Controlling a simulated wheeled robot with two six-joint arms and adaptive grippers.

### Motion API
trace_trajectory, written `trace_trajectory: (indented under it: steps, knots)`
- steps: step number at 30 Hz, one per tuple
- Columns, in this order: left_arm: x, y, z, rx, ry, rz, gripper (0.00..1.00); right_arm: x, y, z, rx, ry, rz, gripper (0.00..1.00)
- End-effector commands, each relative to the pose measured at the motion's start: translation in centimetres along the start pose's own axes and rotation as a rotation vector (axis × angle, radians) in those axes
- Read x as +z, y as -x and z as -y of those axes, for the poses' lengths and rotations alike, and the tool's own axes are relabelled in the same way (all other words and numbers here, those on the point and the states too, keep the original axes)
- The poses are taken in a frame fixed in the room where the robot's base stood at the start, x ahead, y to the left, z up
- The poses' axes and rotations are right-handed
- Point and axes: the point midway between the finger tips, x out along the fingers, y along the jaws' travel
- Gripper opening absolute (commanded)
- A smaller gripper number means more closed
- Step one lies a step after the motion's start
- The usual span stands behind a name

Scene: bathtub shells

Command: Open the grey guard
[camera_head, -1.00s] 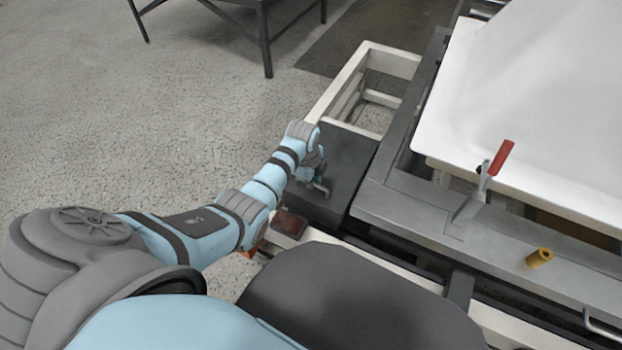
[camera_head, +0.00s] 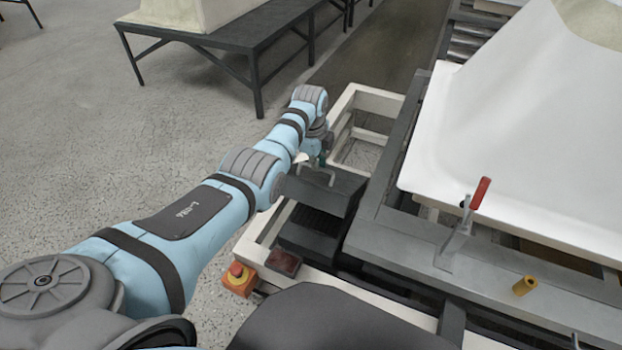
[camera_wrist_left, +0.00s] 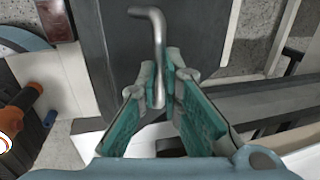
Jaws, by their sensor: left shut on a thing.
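The grey guard (camera_head: 340,192) is a dark grey cover with a bent metal handle (camera_head: 326,180), on the pale frame left of the tub stand. It sits toward the far side, and a dark ribbed opening (camera_head: 318,223) shows on its near side. My left gripper (camera_head: 317,160) reaches it from the left. In the left wrist view, the teal-padded fingers of the gripper (camera_wrist_left: 161,95) are shut on the handle (camera_wrist_left: 158,45), with the guard's flat face (camera_wrist_left: 126,45) behind. The fingertips are mostly hidden in the head view. My right gripper is out of view.
A white tub shell (camera_head: 520,130) rests on the grey stand at the right, with a red-handled clamp (camera_head: 467,215) and a yellow cylinder (camera_head: 524,285). A small reddish-brown block (camera_head: 284,262) and an emergency stop (camera_head: 238,277) are near my base. A dark table (camera_head: 245,45) stands behind.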

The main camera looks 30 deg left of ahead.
Motion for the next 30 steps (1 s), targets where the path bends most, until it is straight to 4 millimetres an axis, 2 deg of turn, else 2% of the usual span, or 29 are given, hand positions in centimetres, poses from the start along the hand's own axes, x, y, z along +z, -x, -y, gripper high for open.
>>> trace_trajectory:
  steps: [3,14,15,19,30]
  knots:
    - [-0.19,0.0,0.68,-0.013,0.0,-0.002,0.0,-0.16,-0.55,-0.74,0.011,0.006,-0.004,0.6]
    - [-0.28,0.06,0.69,-0.01,0.0,-0.005,0.0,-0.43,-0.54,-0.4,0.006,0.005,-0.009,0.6]
    - [-0.29,0.05,0.68,-0.01,0.0,-0.005,0.1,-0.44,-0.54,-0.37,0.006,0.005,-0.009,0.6]
    - [-0.29,0.04,0.65,-0.009,0.001,-0.006,0.3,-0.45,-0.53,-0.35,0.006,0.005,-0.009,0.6]
    - [-0.19,0.17,0.72,-0.012,0.001,-0.005,0.3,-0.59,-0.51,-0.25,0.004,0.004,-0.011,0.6]
